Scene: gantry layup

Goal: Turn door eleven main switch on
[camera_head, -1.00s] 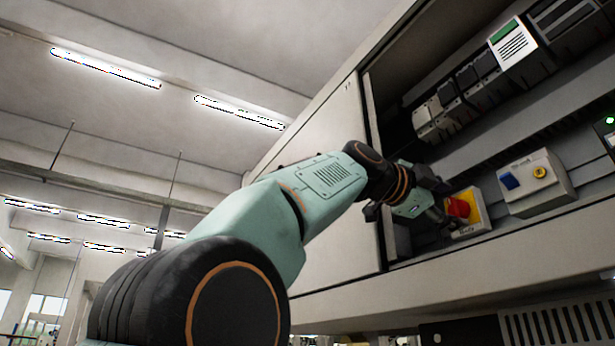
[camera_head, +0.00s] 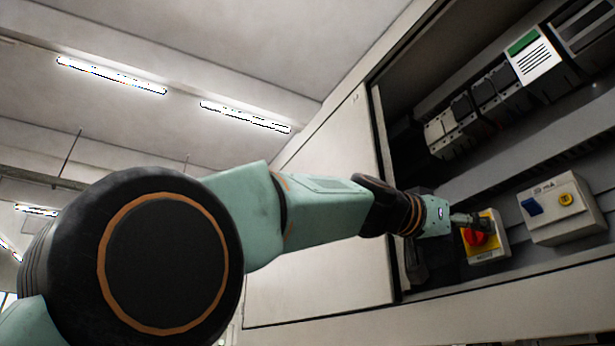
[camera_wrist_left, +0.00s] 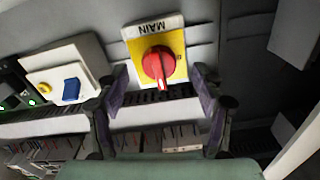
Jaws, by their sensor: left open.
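The main switch is a red rotary knob (camera_head: 474,238) on a yellow plate in a pale box (camera_head: 487,249), inside the open cabinet. In the left wrist view the red knob (camera_wrist_left: 157,66) sits on its yellow plate under a label reading MAIN, and its handle points down in the picture. My left gripper (camera_head: 466,221) is at the switch in the head view, partly covering it. In the left wrist view the left gripper (camera_wrist_left: 160,90) is open, with one finger on each side of the knob, apart from it. My right gripper is not in view.
Beside the switch is a pale box (camera_head: 560,208) with a blue switch and a yellow button. A row of dark modules (camera_head: 485,95) lies above on a rail. The cabinet's lower edge (camera_head: 510,290) runs below, and a pale panel (camera_head: 330,200) lies behind my arm.

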